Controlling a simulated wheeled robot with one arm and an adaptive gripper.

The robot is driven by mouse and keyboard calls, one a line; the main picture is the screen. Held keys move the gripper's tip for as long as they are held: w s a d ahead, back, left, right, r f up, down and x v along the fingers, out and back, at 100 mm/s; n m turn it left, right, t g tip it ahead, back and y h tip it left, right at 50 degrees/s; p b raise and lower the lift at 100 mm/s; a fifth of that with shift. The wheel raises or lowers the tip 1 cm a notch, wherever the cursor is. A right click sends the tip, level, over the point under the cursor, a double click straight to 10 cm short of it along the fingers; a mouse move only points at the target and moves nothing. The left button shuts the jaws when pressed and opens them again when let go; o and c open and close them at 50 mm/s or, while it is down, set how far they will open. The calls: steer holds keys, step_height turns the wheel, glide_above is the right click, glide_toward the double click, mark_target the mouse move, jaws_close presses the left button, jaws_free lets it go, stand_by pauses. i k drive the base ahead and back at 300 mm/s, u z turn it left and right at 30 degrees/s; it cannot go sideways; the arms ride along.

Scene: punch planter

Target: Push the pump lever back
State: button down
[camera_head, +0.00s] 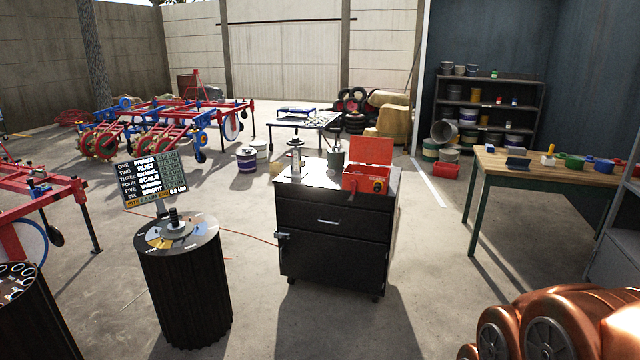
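I cannot make out a pump lever for certain. A small lever-like handle (283,238) sticks out at the cabinet's left side. My gripper is not in view; copper-coloured rounded parts, probably my arm, fill the lower right corner.
An open red box (368,178) sits on the cabinet's right. A wooden workbench (545,178) with coloured pots stands at right, shelves (488,105) behind it. Red and blue farm machinery (160,130) stands at left. Concrete floor (430,255) is clear between cabinet and workbench.

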mark_target(336, 131)
steer(key=u, duration=0.3)
steer(key=i, duration=1.95)
steer(key=u, duration=0.7)
steer(key=i, duration=1.8)
steer(key=u, duration=0.15)
